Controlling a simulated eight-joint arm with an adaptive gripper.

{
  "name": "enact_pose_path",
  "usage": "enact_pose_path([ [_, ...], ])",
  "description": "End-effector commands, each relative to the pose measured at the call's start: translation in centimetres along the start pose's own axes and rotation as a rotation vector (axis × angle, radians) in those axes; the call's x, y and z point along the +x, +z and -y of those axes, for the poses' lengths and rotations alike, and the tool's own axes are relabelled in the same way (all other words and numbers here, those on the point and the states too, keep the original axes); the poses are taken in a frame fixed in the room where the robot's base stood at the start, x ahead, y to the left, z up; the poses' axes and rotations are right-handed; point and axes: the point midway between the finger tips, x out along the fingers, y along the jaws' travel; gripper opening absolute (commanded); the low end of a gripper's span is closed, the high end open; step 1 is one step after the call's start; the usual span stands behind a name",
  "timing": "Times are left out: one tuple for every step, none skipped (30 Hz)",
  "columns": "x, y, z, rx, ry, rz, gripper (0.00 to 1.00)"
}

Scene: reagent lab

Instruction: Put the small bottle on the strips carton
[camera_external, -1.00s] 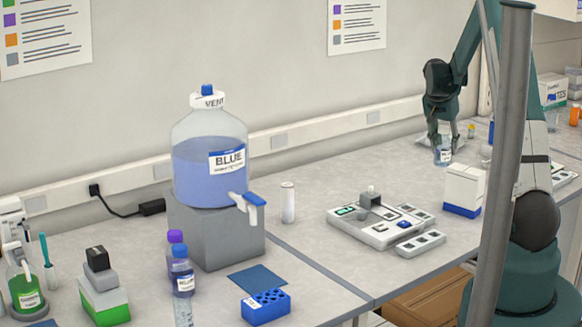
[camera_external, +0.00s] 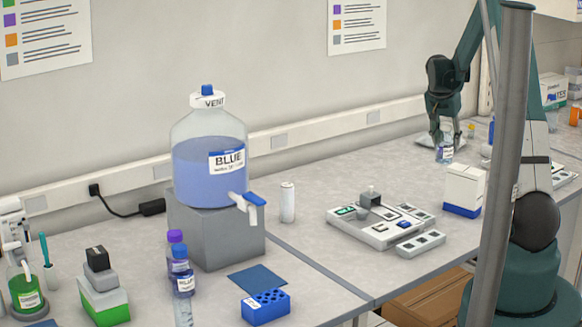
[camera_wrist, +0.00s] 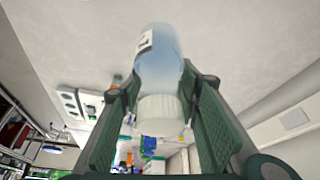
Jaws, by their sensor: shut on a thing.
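The small bottle, clear bluish with a white cap and a label, is between the fingers of my gripper (camera_wrist: 158,110) in the wrist view (camera_wrist: 160,65). Its cap is nearer the camera. In the external view my gripper (camera_external: 445,135) points down at the far right of the bench, with the bottle (camera_external: 445,154) below its fingers. I cannot tell whether the bottle touches the bench. A white box with a blue base (camera_external: 463,188) stands in front of it. A white carton with blue print (camera_external: 553,88) is partly visible at the far right. I cannot read which is the strips carton.
A grey keypad device (camera_external: 380,222) lies left of the white box. A white can (camera_external: 288,202) and a large blue carboy (camera_external: 208,165) stand farther left. A grey pole (camera_external: 500,165) hides part of the right side. Bench between the can and gripper is clear.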

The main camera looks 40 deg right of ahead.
Motion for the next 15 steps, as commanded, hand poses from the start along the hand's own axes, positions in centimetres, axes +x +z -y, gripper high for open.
enact_pose_path([
  [-0.5, 0.0, -0.4, -0.003, -0.001, 0.0, 0.16],
  [-0.8, 0.0, -0.6, -0.005, -0.003, 0.001, 0.16],
  [-1.3, 0.0, -0.8, -0.008, -0.004, 0.001, 0.16],
  [-1.6, 0.1, -1.1, -0.009, -0.006, 0.001, 0.16],
  [-2.0, 0.1, -1.3, -0.011, -0.007, 0.002, 0.16],
  [-2.5, 0.1, -1.6, -0.015, -0.01, 0.002, 0.16],
  [-3.0, 0.1, -1.9, -0.018, -0.011, 0.003, 0.16],
  [-3.4, 0.1, -2.1, -0.021, -0.013, 0.003, 0.16],
  [-3.9, 0.2, -2.5, -0.024, -0.015, 0.003, 0.16],
  [-4.3, 0.2, -2.8, -0.027, -0.017, 0.003, 0.16],
  [-4.7, 0.2, -3.1, -0.029, -0.018, 0.003, 0.16],
  [-5.2, 0.3, -3.5, -0.032, -0.02, 0.004, 0.16],
  [-5.7, 0.3, -3.8, -0.036, -0.022, 0.004, 0.16],
  [-6.1, 0.4, -4.0, -0.039, -0.023, 0.004, 0.16],
  [-6.6, 0.4, -4.4, -0.042, -0.025, 0.004, 0.16],
])
